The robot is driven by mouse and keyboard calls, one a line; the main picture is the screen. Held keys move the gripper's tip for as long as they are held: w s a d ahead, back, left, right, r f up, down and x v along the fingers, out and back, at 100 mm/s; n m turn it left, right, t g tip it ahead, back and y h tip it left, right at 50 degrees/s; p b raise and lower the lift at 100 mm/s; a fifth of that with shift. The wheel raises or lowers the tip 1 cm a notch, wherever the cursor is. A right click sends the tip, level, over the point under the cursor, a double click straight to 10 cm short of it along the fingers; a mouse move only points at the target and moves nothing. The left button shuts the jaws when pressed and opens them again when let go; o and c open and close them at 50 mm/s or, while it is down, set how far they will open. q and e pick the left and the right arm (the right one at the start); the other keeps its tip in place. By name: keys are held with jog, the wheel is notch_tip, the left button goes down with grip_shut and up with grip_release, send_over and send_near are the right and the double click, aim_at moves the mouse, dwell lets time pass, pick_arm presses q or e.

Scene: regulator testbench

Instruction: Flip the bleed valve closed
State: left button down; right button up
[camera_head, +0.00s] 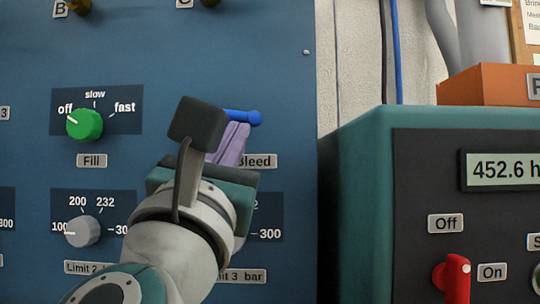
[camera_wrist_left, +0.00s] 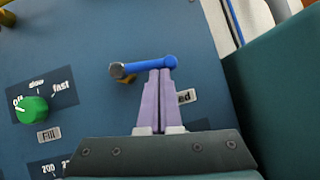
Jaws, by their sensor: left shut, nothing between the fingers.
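The bleed valve has a blue lever handle (camera_wrist_left: 145,67) that lies roughly level across the blue panel, with a round knob at its right end. It also shows in the head view (camera_head: 243,117), where my gripper hides its left part. The label reading "Bleed" (camera_head: 257,161) is partly covered by my gripper. My left gripper (camera_wrist_left: 160,72) is shut and empty, its purple fingers together. Its fingertips are at the right part of the lever, just below or against it; I cannot tell if they touch. My right gripper is not in view.
A green Fill knob (camera_head: 85,124) points to off, left of my gripper. A grey limit knob (camera_head: 82,231) sits below it. A teal cabinet (camera_head: 356,190) with a display and a red switch (camera_head: 457,277) stands to the right.

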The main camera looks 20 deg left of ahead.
pick_arm(q)
jog(key=shift+d+r, duration=0.1)
jog(key=shift+r, duration=0.1)
dwell(0.3)
jog(key=shift+w, duration=0.1)
jog(key=w+d+f+b+v, duration=0.1)
jog(key=f+b+v, duration=0.1)
jog(key=b+v, duration=0.5)
jog(key=v, duration=0.5)
jog(key=shift+f, duration=0.4)
